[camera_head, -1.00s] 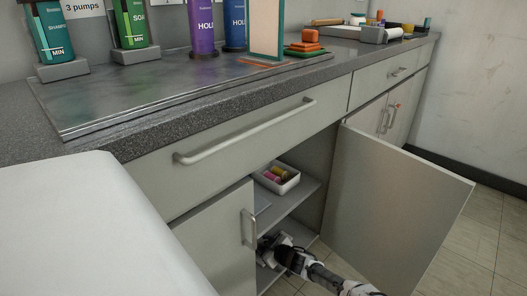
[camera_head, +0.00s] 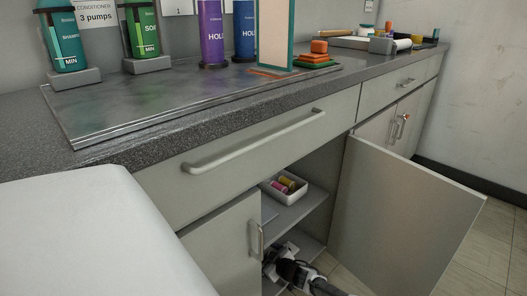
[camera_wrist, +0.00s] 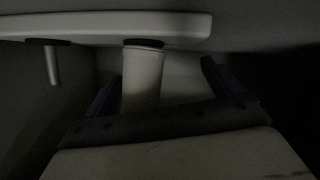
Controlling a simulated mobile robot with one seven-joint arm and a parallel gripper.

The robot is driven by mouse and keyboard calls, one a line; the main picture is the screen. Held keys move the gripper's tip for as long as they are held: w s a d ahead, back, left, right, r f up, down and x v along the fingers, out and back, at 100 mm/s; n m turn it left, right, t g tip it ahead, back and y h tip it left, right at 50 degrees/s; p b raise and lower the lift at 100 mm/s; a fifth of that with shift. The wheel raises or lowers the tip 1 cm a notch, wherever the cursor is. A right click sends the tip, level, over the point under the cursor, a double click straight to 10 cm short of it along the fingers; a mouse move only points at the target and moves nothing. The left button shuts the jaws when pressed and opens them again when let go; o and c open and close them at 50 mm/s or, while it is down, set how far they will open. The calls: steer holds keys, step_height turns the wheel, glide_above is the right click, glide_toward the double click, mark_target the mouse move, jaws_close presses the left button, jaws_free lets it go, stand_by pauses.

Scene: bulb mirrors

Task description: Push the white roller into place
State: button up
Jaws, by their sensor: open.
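In the dark wrist view, a pale cylinder (camera_wrist: 143,80), which looks like the white roller, stands under a pale bar (camera_wrist: 120,26) with a dark ring at its top. My gripper (camera_wrist: 158,88) is open, with one dark finger on each side of the cylinder. The left finger is close to it, and there is a wider gap to the right finger. I cannot tell whether either touches. In the head view my gripper (camera_head: 273,258) is low inside the open cabinet, partly hidden by the left door. The roller is not visible there.
A thin metal peg (camera_wrist: 52,66) hangs from the bar on the left. The open right cabinet door (camera_head: 400,215) stands beside my arm. A shelf (camera_head: 290,214) with a white tray (camera_head: 291,196) of spools lies above my gripper. The left door (camera_head: 222,245) is closed.

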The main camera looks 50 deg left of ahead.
steer(key=shift+w+r, duration=0.1)
steer(key=shift+d+r+p, duration=0.2)
steer(key=shift+d+p, duration=0.2)
steer(key=shift+p, duration=0.1)
steer(key=shift+p+v, duration=2.1)
steer(key=shift+d+r+p, duration=0.15)
steer(key=shift+d+p, duration=0.25)
steer(key=shift+d, duration=0.05)
steer(key=shift+d, duration=0.1)
steer(key=shift+w+d+r+p, duration=0.1)
steer(key=shift+d+r+p, duration=0.15)
steer(key=shift+d+p, duration=0.05)
steer(key=p+v, duration=0.4)
steer(key=v, duration=0.9)
steer(key=shift+p, duration=0.35)
